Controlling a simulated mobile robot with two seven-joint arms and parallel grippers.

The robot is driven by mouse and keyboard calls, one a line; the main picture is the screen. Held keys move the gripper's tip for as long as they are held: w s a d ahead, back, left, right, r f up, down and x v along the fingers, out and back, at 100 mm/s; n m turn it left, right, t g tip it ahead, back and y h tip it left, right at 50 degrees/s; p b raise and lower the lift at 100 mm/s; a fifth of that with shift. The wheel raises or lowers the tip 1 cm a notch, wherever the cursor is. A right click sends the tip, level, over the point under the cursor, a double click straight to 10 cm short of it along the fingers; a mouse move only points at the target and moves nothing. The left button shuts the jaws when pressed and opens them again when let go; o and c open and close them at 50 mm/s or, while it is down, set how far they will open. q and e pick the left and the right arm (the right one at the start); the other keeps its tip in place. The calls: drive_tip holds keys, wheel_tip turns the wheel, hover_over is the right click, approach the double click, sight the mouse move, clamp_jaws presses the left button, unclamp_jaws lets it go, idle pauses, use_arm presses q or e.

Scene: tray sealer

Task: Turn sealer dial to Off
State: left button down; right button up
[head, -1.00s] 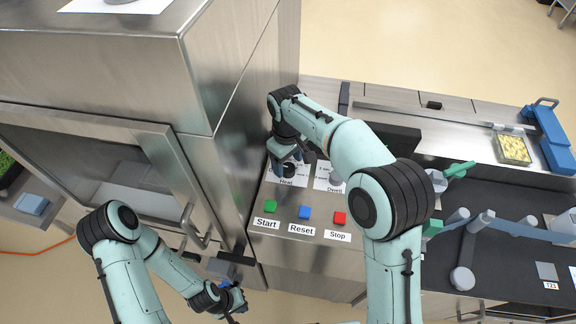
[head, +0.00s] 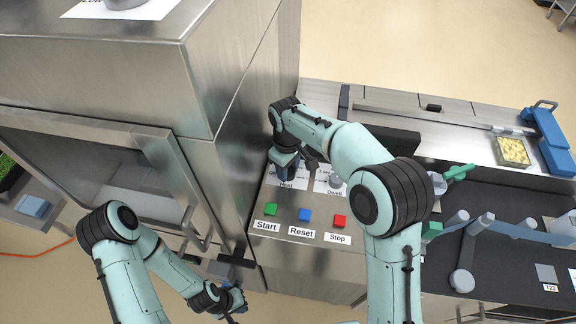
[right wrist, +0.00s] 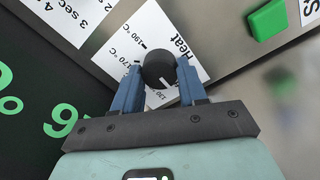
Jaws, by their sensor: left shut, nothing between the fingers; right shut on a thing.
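The Heat dial (right wrist: 158,68) is a round black knob on a white scale card in the right wrist view. Marks for 170 °C and 190 °C and the word Heat show on the card; no Off mark is readable. My right gripper (right wrist: 160,76) has its blue fingers shut on the dial, one on each side. In the head view my right gripper (head: 287,172) covers most of this dial. My left gripper (head: 238,303) is shut and empty, low in front of the sealer and away from the panel.
The Dwell dial (head: 335,182) sits just right of the Heat card. Green Start (head: 271,209), blue Reset (head: 305,215) and red Stop (head: 339,221) buttons line the panel's front. The steel sealer housing (head: 225,130) rises close on the left. A dark conveyor (head: 510,215) lies at the right.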

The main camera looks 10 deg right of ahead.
drive_tip(key=shift+r, duration=0.1)
drive_tip(key=shift+w, duration=0.15)
drive_tip(key=o, duration=1.1)
drive_tip(key=shift+s, duration=0.2)
drive_tip(key=shift+c, duration=0.2)
use_arm(q)
drive_tip(key=shift+w+r, duration=0.25)
drive_tip(key=shift+w, duration=0.1)
use_arm(e)
drive_tip(key=shift+w, duration=0.1)
use_arm(q)
drive_tip(key=shift+w+r+p, duration=0.45)
drive_tip(key=shift+w+r, duration=0.2)
drive_tip(key=shift+w, duration=0.2)
use_arm(e)
wheel_tip(320, 180, up, 13)
drive_tip(key=shift+a+r, duration=0.1)
